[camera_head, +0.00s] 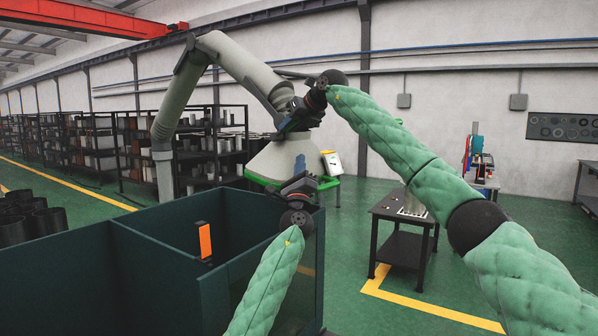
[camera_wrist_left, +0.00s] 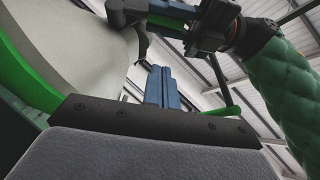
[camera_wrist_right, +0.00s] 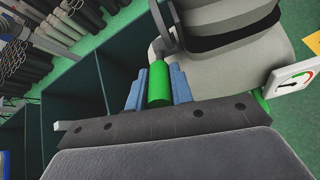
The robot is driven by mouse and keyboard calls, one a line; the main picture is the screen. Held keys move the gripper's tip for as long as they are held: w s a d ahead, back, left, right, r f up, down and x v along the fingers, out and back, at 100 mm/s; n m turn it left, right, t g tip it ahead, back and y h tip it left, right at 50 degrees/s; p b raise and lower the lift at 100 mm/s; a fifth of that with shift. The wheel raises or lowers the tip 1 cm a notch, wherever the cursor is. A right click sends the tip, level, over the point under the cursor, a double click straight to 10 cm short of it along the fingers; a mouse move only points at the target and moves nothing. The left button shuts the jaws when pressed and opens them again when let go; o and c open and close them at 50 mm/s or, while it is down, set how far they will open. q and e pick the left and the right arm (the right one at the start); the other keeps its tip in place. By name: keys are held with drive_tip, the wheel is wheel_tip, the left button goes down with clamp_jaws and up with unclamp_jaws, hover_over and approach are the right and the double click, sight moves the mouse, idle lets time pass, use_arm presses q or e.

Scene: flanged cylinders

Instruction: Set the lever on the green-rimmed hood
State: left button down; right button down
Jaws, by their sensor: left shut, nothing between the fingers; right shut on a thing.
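The green-rimmed hood (camera_head: 284,163) is a grey cone at the end of a thick duct arm; its green rim (camera_wrist_left: 22,75) curves along the left of the left wrist view. The handle is hidden behind the gripper in the head view. My left gripper (camera_head: 299,172), with blue fingers together and empty (camera_wrist_left: 161,88), is in front of the hood's lower part, below my right gripper.
A dark teal open-topped bin (camera_head: 150,250) with an orange mark stands close at lower left. A dial plate (camera_wrist_right: 291,79) sits beside the hood. A dark small table (camera_head: 403,230) stands to the right. Shelves (camera_head: 130,145) line the back left.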

use_arm(q)
drive_tip(key=shift+w+a+r, duration=0.25)
drive_tip(key=shift+w+r, duration=0.55)
drive_tip(key=shift+r, duration=0.4)
drive_tip(key=shift+w+a+r, duration=0.25)
drive_tip(key=shift+w+r, duration=0.5)
drive_tip(key=shift+r, duration=0.45)
drive_tip(key=shift+w+a+r, duration=0.25)
drive_tip(key=shift+w+r, duration=0.55)
drive_tip(key=shift+r, duration=0.4)
